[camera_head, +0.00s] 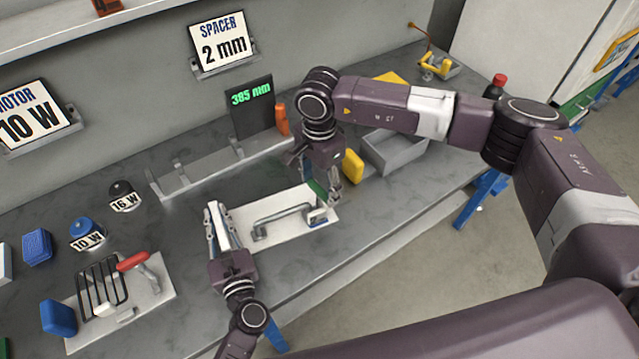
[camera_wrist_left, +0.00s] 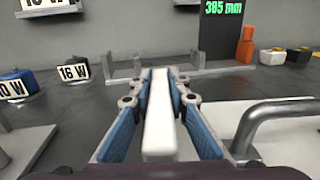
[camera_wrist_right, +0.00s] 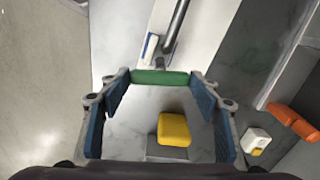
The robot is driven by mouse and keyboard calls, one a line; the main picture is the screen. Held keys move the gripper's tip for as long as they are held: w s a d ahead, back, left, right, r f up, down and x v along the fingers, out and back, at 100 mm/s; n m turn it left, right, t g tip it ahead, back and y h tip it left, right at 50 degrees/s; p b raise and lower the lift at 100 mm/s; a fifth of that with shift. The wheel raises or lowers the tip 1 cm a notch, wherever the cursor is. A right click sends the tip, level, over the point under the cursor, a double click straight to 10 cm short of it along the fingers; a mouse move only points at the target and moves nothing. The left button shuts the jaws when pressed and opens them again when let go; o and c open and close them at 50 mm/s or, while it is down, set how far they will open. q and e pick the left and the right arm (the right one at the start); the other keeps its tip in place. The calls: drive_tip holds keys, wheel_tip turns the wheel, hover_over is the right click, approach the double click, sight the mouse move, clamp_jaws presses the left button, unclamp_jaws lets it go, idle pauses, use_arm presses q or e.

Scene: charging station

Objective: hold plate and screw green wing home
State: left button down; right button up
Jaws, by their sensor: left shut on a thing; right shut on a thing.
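The white plate (camera_head: 295,238) lies on the grey bench and carries a grey bent handle (camera_head: 280,212). My left gripper (camera_head: 215,218) is shut on a white upright bar (camera_wrist_left: 160,120) at the plate's left end; whether the bar is part of the plate is unclear. My right gripper (camera_head: 327,190) is over the plate's right end. It is shut on the green wing (camera_wrist_right: 160,77), held crosswise between its fingertips at the end of a grey rod. The green wing also shows in the head view (camera_head: 317,191), partly hidden by the fingers.
A grey rail fixture (camera_head: 205,172) and a dark display (camera_head: 250,105) reading 385 mm stand behind. A yellow block (camera_wrist_right: 174,129) and a grey bin (camera_head: 393,150) are to the right. A second plate (camera_head: 160,293) with a red-handled clamp (camera_head: 132,262) and a black rack lies left.

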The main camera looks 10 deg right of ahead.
drive_tip(key=m, duration=0.5)
drive_tip(key=shift+m, duration=0.3)
drive_tip(key=m, duration=0.5)
drive_tip(key=shift+m, duration=0.3)
drive_tip(key=m, duration=0.5)
drive_tip(key=shift+m, duration=2.4)
drive_tip(key=o, duration=1.2)
drive_tip(key=shift+c, duration=0.2)
